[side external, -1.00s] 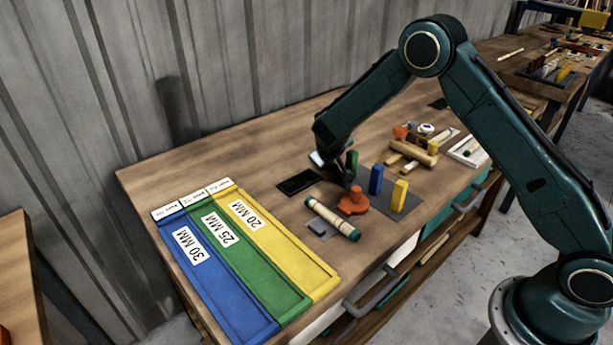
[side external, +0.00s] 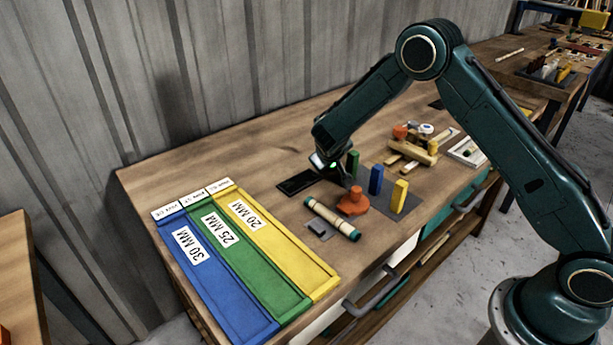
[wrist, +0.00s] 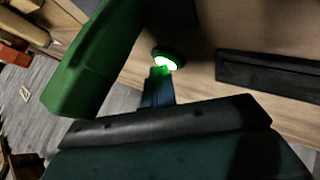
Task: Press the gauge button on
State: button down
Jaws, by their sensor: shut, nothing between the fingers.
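A round button (wrist: 168,60) with a dark green rim and a bright green-white glow shows in the wrist view. My gripper (wrist: 161,73) is shut and empty, with its fingertips at the button's near edge. They overlap it in the picture; whether they touch it is unclear. In the side view my gripper (side external: 346,180) points down beside the green block (side external: 353,163), behind the orange-red piece (side external: 353,203). The button itself is hidden there by my wrist and gripper. The green block also looms large left of my fingers in the wrist view (wrist: 90,65).
A black flat plate (side external: 298,183) lies left of my gripper. A blue block (side external: 376,180) and a yellow block (side external: 399,196) stand on a grey mat to the right. Blue, green and yellow trays (side external: 275,243) fill the left end.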

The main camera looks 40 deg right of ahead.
aim_at(331, 167)
jog(key=shift+r, duration=0.45)
dwell(0.5)
jog(key=shift+r, duration=2.9)
jog(key=shift+s+r, duration=0.1)
jog(key=shift+r, duration=0.05)
jog(key=s+a+r+y, duration=0.2)
jog(key=s+r, duration=0.6)
jog(key=s, duration=0.1)
jog(key=s+a+r+y, duration=0.2)
jog(key=s+r, duration=0.7)
jog(key=s, duration=0.1)
jog(key=s+a+y, duration=0.1)
jog(key=s+a, duration=0.1)
jog(key=s, duration=0.8)
jog(key=s+a+y, duration=0.1)
jog(key=s+a, duration=0.1)
jog(key=s, duration=0.9)
jog(key=shift+s+a+r+n+g+y, duration=0.3)
jog(key=shift+a+y, duration=0.05)
jog(key=shift+y, duration=0.05)
